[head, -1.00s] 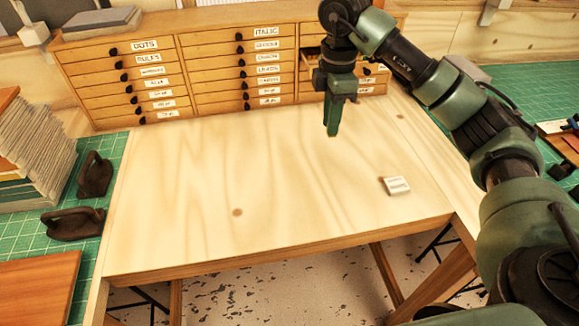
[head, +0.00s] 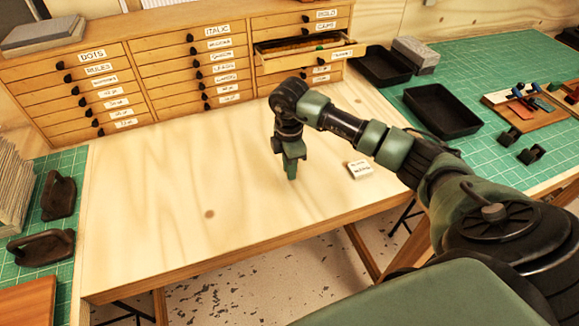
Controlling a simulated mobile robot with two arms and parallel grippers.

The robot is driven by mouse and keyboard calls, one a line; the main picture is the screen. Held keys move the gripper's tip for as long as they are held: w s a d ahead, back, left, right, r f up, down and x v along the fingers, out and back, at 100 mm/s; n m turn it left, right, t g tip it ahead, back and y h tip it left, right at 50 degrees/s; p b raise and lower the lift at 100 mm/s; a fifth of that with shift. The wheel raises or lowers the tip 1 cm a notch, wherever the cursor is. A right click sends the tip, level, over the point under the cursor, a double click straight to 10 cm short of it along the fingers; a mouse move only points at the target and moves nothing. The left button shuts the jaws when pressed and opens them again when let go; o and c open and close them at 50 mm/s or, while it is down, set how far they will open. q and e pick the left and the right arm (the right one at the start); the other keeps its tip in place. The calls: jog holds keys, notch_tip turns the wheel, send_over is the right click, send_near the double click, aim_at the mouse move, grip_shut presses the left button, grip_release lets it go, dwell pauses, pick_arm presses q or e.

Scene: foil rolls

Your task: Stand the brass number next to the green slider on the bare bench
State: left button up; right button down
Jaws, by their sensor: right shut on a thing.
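My right gripper (head: 291,170) points down over the middle right of the pale bench (head: 180,190). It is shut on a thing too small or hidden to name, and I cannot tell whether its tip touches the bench. I cannot make out a brass number. A small green piece (head: 556,87) is by the wooden board on the right-hand green mat; I cannot tell whether it is the green slider. The open drawer (head: 312,58) in the cabinet holds brass-coloured contents and a spot of green. My left gripper is out of view.
A small white labelled box (head: 359,169) lies just right of my gripper. Black trays (head: 442,110) and dark blocks sit on the right mat. Dark irons (head: 42,246) are at the left. The bench's left and middle are clear.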

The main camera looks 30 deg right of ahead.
jog(key=shift+f, duration=0.5)
jog(key=c, duration=1.3)
grip_release()
jog(key=shift+f, duration=0.1)
jog(key=shift+c, duration=0.2)
